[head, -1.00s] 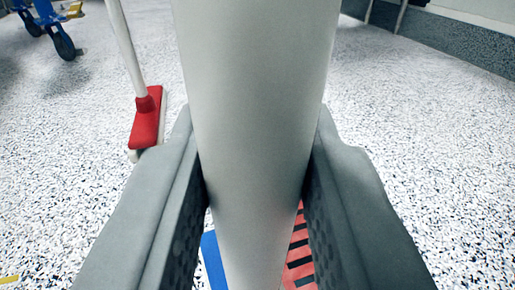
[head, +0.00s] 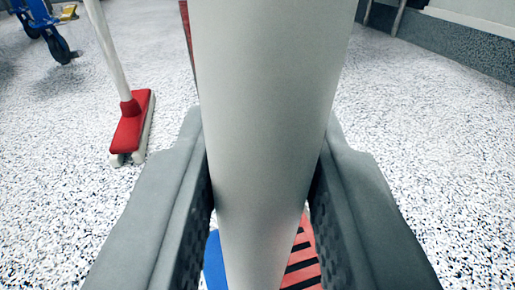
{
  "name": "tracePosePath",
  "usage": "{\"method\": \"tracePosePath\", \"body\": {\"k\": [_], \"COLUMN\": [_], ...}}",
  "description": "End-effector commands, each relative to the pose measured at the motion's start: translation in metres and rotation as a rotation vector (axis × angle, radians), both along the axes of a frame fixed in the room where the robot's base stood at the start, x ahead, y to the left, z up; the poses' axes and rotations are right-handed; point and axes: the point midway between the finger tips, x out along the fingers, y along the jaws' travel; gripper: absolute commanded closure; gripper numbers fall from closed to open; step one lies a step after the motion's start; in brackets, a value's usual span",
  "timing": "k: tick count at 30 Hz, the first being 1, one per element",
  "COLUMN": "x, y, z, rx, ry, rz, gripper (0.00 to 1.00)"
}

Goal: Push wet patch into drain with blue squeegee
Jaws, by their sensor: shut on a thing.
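My gripper (head: 264,165) is shut on a thick pale grey handle (head: 262,110), one finger on each side. The handle runs from the top of the view down between the fingers. Below the fingers, a small part of a blue squeegee head (head: 213,262) shows left of the handle's lower end. A red drain grate with dark slots (head: 303,262) shows right of it, partly hidden by the handle and right finger. I cannot tell whether the blue head touches the floor. I cannot make out a wet patch.
A red-headed floor tool (head: 131,127) with a pale pole stands on the speckled floor (head: 440,150) at the left. A blue-framed cart with a dark wheel (head: 57,46) is at the upper left. A dark wall base (head: 460,45) runs along the upper right. The right floor is clear.

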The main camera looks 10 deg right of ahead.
Motion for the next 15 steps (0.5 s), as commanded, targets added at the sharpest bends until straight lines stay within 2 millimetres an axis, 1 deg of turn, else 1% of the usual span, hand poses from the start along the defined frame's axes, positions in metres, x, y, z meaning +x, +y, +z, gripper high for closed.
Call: {"method": "tracePosePath", "body": {"k": [1, 9, 15], "x": [0.000, 0.004, 0.005], "y": [-0.004, -0.018, -0.023], "z": [0.000, 0.002, 0.003], "rx": [-0.002, 0.000, 0.000], "ry": [0.000, -0.001, -0.002], "rz": [-0.002, -0.002, -0.001], "gripper": [1.00, 1.00, 1.00]}}
